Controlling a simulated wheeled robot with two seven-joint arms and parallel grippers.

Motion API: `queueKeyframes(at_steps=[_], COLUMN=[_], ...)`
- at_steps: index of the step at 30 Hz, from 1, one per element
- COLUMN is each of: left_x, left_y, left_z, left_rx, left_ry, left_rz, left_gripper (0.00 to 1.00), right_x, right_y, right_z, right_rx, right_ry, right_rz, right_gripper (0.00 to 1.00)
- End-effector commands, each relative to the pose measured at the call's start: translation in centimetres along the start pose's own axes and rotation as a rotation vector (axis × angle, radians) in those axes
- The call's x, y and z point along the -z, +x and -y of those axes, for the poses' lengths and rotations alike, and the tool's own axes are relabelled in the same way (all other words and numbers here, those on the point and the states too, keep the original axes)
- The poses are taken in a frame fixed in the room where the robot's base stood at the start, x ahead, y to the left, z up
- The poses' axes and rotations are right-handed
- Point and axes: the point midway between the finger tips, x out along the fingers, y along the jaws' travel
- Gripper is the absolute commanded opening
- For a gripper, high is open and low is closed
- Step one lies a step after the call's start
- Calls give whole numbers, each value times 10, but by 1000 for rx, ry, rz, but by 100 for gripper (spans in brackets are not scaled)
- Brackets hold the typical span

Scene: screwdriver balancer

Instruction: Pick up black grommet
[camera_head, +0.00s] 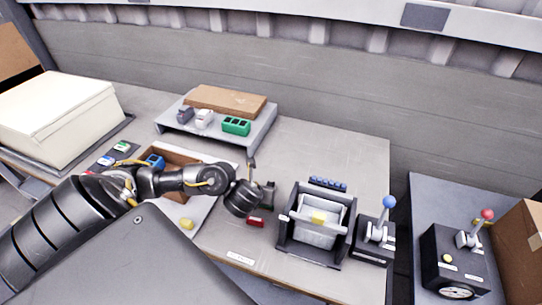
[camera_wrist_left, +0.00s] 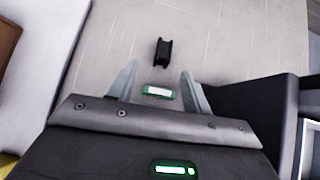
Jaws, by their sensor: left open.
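The black grommet (camera_wrist_left: 163,52), a small dark spool-like piece, lies on the grey tabletop in the left wrist view. My left gripper (camera_wrist_left: 158,88) is open, with its two pale fingers apart. The grommet is beyond the fingertips, roughly centred between them, and does not appear to touch either. In the head view my left gripper (camera_head: 262,182) is over the middle of the table, left of the black-framed fixture. I cannot pick out the grommet clearly there, as the gripper and wrist crowd that spot. My right gripper is not in view.
A small white-and-green piece (camera_wrist_left: 158,90) shows between the fingers. The black-framed fixture (camera_head: 284,240) stands right of the gripper, beside a blue-knobbed lever box (camera_head: 374,252). A raised grey stand (camera_head: 262,126) holds a green block (camera_head: 236,126). Table right of it is clear.

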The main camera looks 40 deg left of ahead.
Motion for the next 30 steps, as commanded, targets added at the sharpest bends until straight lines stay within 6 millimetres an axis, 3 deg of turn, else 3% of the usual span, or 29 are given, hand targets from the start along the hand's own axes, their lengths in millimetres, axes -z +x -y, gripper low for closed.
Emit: queueKeyframes(at_steps=[1, 5, 15, 24, 30], left_x=[4, 3, 1, 0, -2], left_y=[14, 33, 47, 89, 94], left_z=[0, 0, 1, 4, 4], left_rx=[0, 0, 1, 0, 1], left_ry=[-2, -4, -5, -6, -5], left_rz=[2, 2, 1, 0, 1], left_gripper=[49, 49, 49, 49, 49], right_x=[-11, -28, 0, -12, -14], right_y=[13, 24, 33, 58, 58], right_z=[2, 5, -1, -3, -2], right_rx=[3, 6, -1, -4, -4], right_ry=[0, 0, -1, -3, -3], right_rz=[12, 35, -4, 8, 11], right_gripper=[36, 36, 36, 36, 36])
